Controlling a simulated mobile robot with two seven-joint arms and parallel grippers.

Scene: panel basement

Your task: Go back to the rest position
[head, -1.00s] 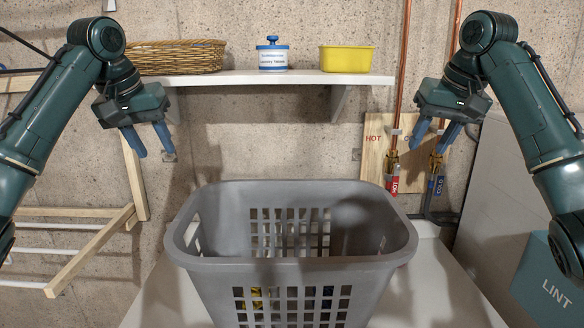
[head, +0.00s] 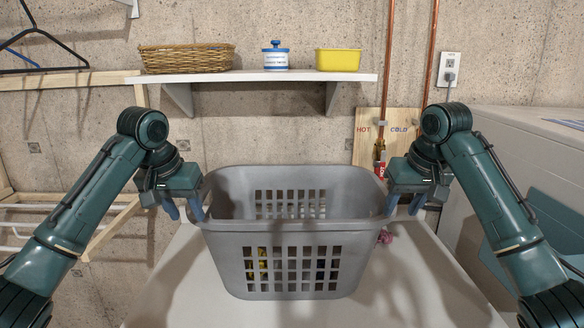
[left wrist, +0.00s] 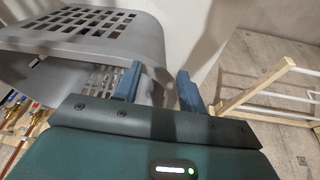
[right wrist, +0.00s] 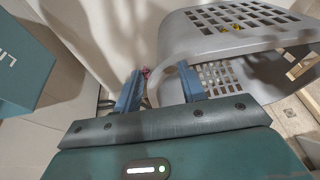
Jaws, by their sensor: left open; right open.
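My left gripper (head: 184,210) is open and empty, just left of the grey laundry basket's left rim. Its open fingers also show in the left wrist view (left wrist: 160,88), with the basket beyond them to the left. My right gripper (head: 403,204) is open at the basket's right end. In the right wrist view the basket's rim shows behind and between its open fingers (right wrist: 160,88); I cannot tell whether they touch it. The grey basket (head: 290,232) stands upright on the white top, with something yellow and dark glimpsed through its holes.
A wall shelf (head: 270,77) holds a wicker basket (head: 186,58), a white-and-blue jar (head: 275,56) and a yellow tub (head: 338,60). A wooden rack (head: 112,228) stands left. Copper pipes (head: 395,50) run down the wall. A small pink item (head: 386,237) lies right of the basket.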

